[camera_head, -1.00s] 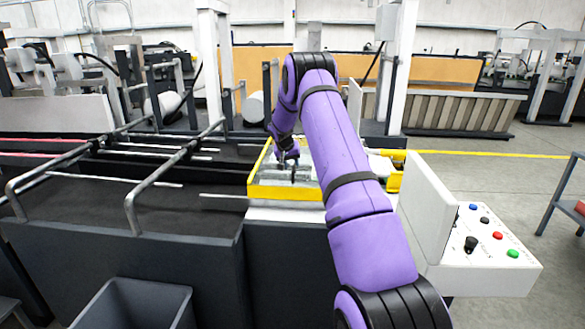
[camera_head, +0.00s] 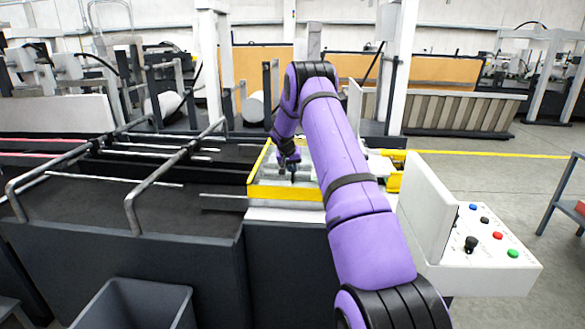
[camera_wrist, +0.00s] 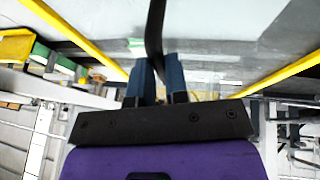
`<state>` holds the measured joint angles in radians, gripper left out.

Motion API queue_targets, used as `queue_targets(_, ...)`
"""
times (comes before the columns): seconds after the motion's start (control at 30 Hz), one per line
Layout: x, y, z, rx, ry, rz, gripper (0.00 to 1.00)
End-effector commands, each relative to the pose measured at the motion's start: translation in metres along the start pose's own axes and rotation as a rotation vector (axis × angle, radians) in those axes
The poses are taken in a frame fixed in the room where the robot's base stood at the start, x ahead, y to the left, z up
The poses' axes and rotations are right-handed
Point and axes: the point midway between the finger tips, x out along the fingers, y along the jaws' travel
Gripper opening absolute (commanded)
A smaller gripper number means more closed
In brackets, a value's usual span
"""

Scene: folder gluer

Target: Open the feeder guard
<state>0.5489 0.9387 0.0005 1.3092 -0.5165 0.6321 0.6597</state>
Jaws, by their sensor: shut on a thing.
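The feeder guard (camera_head: 285,193) is a yellow-edged frame with a pale, see-through-looking panel, on the machine at centre. In the wrist view, its yellow edges (camera_wrist: 85,40) run either side of a pale grey panel (camera_wrist: 215,35). My gripper (camera_head: 290,163) is at the guard, partly hidden by my purple arm. In the wrist view, the two blue-grey fingers of my gripper (camera_wrist: 158,75) are closed around a dark strip-like handle (camera_wrist: 155,25). The guard's right part is hidden behind my arm.
A white control panel (camera_head: 490,245) with coloured buttons stands close to the right of my arm. Metal rails (camera_head: 165,180) rise over the dark bed at left. A grey bin (camera_head: 135,305) stands at front left. Open floor lies at right.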

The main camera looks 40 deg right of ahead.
Motion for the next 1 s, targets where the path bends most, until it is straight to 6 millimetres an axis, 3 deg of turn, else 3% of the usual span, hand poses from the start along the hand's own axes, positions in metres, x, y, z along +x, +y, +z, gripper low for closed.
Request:
queue_targets(0.23, -0.007, -0.033, -0.003, -0.003, 0.003, -0.002, 0.0)
queue_targets(0.7, -0.027, -0.142, -0.01, -0.003, 0.002, -0.002, 0.0)
queue_targets(1.0, -0.032, -0.169, -0.013, -0.001, 0.001, -0.002, 0.0)
